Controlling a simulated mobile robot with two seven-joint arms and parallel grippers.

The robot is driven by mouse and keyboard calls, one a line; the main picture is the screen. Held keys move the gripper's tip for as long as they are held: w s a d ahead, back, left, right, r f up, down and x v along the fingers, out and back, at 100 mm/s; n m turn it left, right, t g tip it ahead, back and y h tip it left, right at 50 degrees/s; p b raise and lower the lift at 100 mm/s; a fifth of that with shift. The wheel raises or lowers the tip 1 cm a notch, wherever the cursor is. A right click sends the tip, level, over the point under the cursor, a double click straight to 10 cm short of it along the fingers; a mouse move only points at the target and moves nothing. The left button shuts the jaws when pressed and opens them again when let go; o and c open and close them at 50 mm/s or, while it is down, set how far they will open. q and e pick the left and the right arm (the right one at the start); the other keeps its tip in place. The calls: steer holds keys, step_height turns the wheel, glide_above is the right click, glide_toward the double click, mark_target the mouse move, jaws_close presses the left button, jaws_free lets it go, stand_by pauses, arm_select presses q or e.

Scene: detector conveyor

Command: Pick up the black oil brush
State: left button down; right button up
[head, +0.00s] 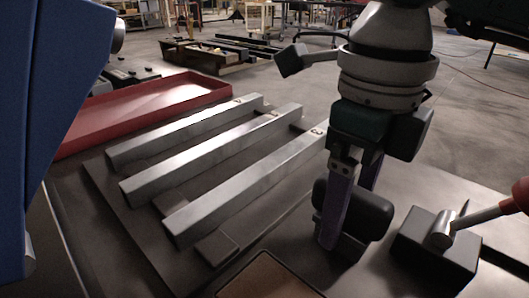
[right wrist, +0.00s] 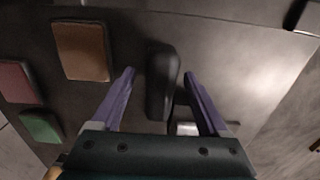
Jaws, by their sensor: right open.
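The black oil brush (head: 372,212) appears as a dark, rounded block on the grey table at my right gripper (head: 346,228). In the head view a purple finger stands in front of it and the other finger is partly hidden behind it. In the right wrist view the black brush (right wrist: 160,80) lies lengthwise between the two spread fingers of the right gripper (right wrist: 156,75). The fingers are open, with a gap visible on the left side; contact on the right side is hard to tell. My left gripper is not in view.
Three metal bars (head: 220,148) lie left of the gripper, beside a red tray (head: 150,108). A black block (head: 432,262) with a metal cylinder and a red-handled tool (head: 490,215) is close on the right. A brown pad (right wrist: 82,50), pink pad (right wrist: 16,82) and green pad (right wrist: 40,126) lie left in the wrist view.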

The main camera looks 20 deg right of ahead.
steer(key=shift+f+b, duration=0.2)
steer(key=shift+b, duration=0.15)
stand_by(0.3)
jaws_close()
stand_by(0.7)
